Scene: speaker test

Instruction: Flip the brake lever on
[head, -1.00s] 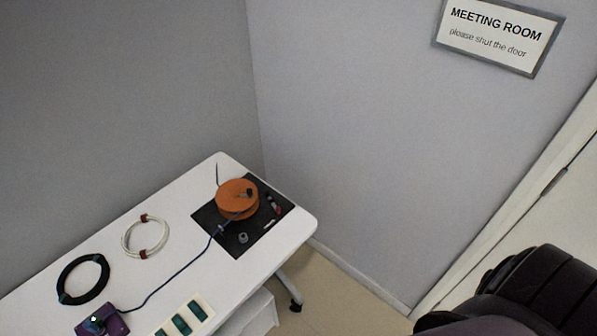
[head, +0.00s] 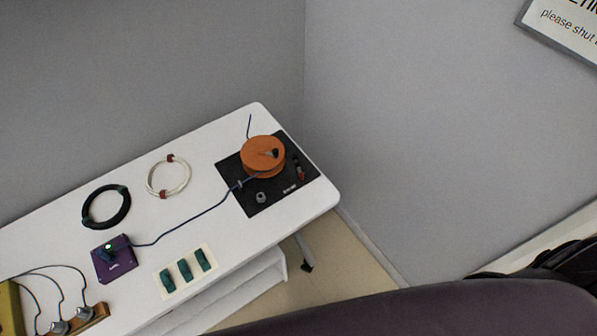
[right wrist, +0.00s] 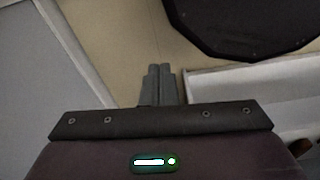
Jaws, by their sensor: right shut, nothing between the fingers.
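To the right of the reel, a small dark part with a red end (head: 299,170) lies on the plate and may be the brake lever. It is too small to tell which way it is set. My right gripper (right wrist: 161,70) shows in the right wrist view with its fingers together and empty, over floor and away from the reel. My left gripper is not in view.
The white table (head: 215,205) also bears a white cable coil (head: 154,188), a black coil (head: 87,219), a purple box (head: 119,270), a cream strip with green blocks (head: 161,277) and grey plugs on a wooden block. A grey wall (head: 400,130) stands behind.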

